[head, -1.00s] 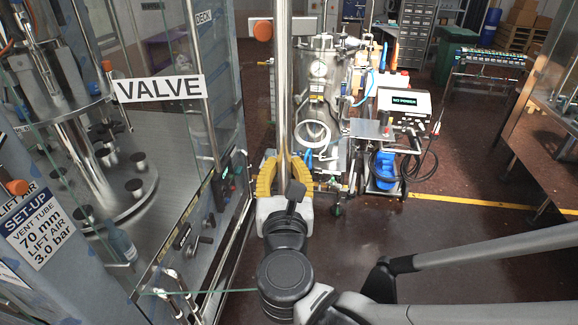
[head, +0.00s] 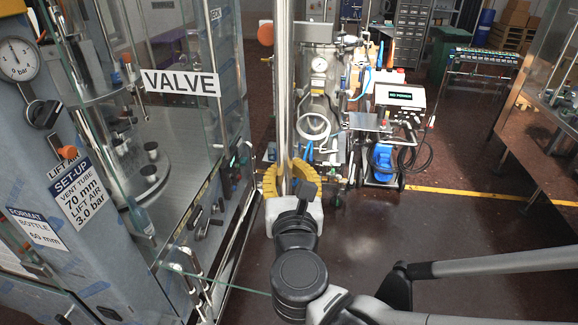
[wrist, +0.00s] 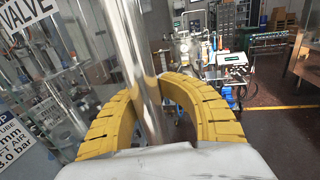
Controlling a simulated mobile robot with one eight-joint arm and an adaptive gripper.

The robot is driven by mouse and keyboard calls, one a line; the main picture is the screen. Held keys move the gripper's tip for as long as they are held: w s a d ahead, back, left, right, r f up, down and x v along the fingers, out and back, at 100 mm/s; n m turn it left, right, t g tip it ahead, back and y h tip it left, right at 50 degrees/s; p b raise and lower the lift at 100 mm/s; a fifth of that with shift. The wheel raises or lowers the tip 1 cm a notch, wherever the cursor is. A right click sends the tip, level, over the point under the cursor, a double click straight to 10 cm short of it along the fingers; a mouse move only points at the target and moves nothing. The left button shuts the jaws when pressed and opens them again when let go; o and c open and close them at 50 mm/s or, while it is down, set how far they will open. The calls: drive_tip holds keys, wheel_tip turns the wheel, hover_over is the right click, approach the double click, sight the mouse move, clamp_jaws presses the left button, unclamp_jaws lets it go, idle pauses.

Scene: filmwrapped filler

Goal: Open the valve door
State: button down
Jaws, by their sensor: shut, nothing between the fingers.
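The valve door is clear glass with a white VALVE label (head: 180,82), at the left in the head view; the label is cut off in the wrist view (wrist: 27,14). A green glass edge runs low toward my arm. A shiny upright steel bar (head: 283,100) stands at the centre; it also shows in the wrist view (wrist: 138,60). My gripper (head: 286,166) is at the bar, its yellow fingers curving on either side of it. The gripper is shut, without a grip on the bar. The fingertips are partly hidden behind the bar. I cannot tell whether the fingers touch it.
The machine's grey panel with a gauge (head: 17,60) and a set-up sign (head: 78,190) stands at the left. A steel vessel (head: 318,100) and a cart with a display (head: 400,97) stand behind. A steel bench (head: 545,130) is at the right. Open floor lies between.

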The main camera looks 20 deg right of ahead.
drive_tip(key=shift+d, duration=0.1)
drive_tip(key=c, duration=1.2)
unclamp_jaws()
drive_tip(key=shift+s+d, duration=0.15)
drive_tip(key=shift+s, duration=0.05)
drive_tip(key=shift+s+a, duration=0.3)
drive_tip(key=v, duration=1.1)
drive_tip(key=shift+s+d, duration=0.15)
